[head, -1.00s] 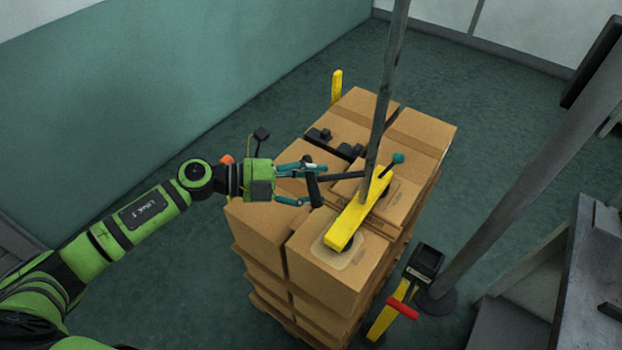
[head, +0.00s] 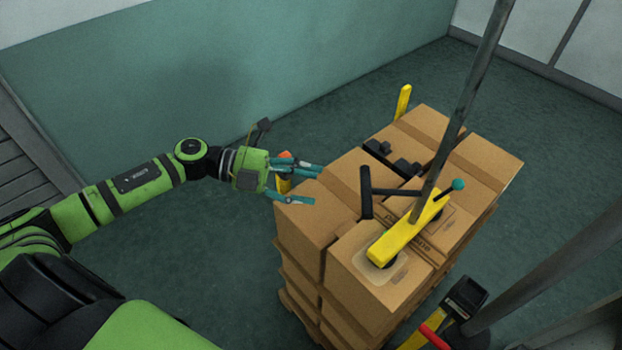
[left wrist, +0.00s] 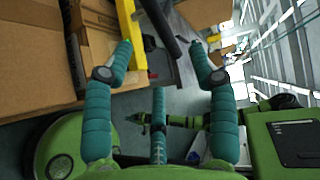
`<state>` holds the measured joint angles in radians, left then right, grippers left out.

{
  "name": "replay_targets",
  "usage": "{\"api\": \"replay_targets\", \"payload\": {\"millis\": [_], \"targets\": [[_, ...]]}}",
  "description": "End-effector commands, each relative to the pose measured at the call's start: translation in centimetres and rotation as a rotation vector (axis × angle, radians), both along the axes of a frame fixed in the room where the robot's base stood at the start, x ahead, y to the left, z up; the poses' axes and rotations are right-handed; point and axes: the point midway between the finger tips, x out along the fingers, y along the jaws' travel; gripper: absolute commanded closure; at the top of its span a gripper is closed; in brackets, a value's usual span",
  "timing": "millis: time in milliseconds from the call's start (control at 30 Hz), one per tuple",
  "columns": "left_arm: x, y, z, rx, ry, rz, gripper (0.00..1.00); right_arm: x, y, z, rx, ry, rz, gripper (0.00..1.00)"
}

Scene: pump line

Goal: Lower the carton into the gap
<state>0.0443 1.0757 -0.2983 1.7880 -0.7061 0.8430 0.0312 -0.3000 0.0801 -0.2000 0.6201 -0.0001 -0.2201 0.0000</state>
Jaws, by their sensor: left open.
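A brown printed carton (head: 436,226) shows under the yellow lifter beam (head: 410,228), among the cartons on top of the stack. The beam and mast partly cover it. I cannot tell how deep it sits in the gap, whose sides and bottom are hidden. The beam carries a black handle bar (head: 366,190) and a teal-knobbed lever (head: 457,185). My left gripper (head: 316,185) is open and empty above the stack's left side, apart from the handle. Its spread fingers (left wrist: 161,45) also show in the left wrist view.
The carton stack (head: 300,225) stands on the floor, several layers high. A grey mast (head: 462,105) rises from the beam. A yellow post (head: 403,101) stands behind the stack. A black box on a stand (head: 465,297) is at front right. Open floor (head: 180,245) lies to the left.

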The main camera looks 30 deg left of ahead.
Motion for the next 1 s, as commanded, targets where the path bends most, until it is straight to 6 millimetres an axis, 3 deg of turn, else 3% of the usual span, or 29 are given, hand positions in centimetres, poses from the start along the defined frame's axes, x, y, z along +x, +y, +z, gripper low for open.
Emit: {"api": "replay_targets", "payload": {"millis": [33,67,100,267,600,1000], "targets": [[0.0,0.0,0.0,0.0,0.0,0.0,0.42,0.0,0.0,0.0,0.0,0.0,0.0,1.0],[0.0,0.0,0.0,0.0,0.0,0.0,0.5,0.0,0.0,0.0,0.0,0.0,0.0,1.0],[0.0,0.0,0.0,0.0,0.0,0.0,0.51,0.0,0.0,0.0,0.0,0.0,0.0,1.0],[0.0,-0.4,-0.3,-0.012,-0.004,0.004,0.51,0.0,0.0,-0.1,0.0,0.0,0.0,1.0],[0.6,-7.2,-3.2,-0.287,-0.124,0.248,0.51,0.0,0.1,-2.1,0.001,0.0,-0.001,1.0],[1.9,-9.2,-3.4,-0.362,-0.152,0.401,0.51,0.0,0.1,-2.0,0.001,0.0,-0.001,1.0]]}}
